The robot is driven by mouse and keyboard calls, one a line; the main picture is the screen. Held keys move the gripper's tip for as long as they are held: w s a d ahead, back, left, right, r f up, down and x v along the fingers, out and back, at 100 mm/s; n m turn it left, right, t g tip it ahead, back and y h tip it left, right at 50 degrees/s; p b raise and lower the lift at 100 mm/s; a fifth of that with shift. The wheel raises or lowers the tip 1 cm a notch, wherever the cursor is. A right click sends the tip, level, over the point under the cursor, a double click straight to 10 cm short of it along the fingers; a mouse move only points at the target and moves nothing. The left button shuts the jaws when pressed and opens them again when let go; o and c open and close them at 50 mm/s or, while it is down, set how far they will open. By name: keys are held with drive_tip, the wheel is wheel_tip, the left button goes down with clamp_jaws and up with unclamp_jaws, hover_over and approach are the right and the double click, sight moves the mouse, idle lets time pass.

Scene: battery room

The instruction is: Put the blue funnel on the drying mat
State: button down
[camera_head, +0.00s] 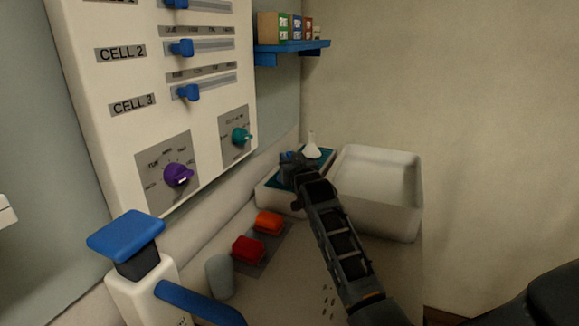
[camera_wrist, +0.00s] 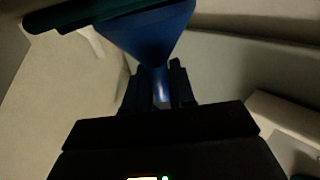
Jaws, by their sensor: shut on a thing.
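The blue funnel (camera_wrist: 150,38) fills the upper middle of the wrist view, its wide cone away from me and its narrow spout between my fingers. My gripper (camera_wrist: 160,88) is shut on the spout. In the head view my gripper (camera_head: 292,162) is over the left part of the teal drying mat (camera_head: 327,153), and the arm covers much of the mat and funnel. The mat's edge shows beside the cone in the wrist view (camera_wrist: 70,13). The funnel's rim is at or very near the mat; I cannot tell whether they touch.
A white funnel (camera_head: 312,149) stands spout up on the mat's far part. A deep white basin (camera_head: 378,212) is right of the mat. Red (camera_head: 248,249) and orange (camera_head: 269,222) pieces lie in front. A control panel (camera_head: 130,75) rises at left, and a blue shelf (camera_head: 292,47) hangs behind.

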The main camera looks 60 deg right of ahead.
drive_tip(key=shift+f, duration=0.15)
drive_tip(key=c, duration=0.9)
unclamp_jaws()
drive_tip(key=shift+c, duration=0.2)
drive_tip(key=shift+r, duration=0.35)
drive_tip(key=p+v, duration=0.4)
drive_tip(key=v, duration=0.8)
drive_tip(key=shift+p, duration=0.35)
drive_tip(key=shift+f, duration=0.1)
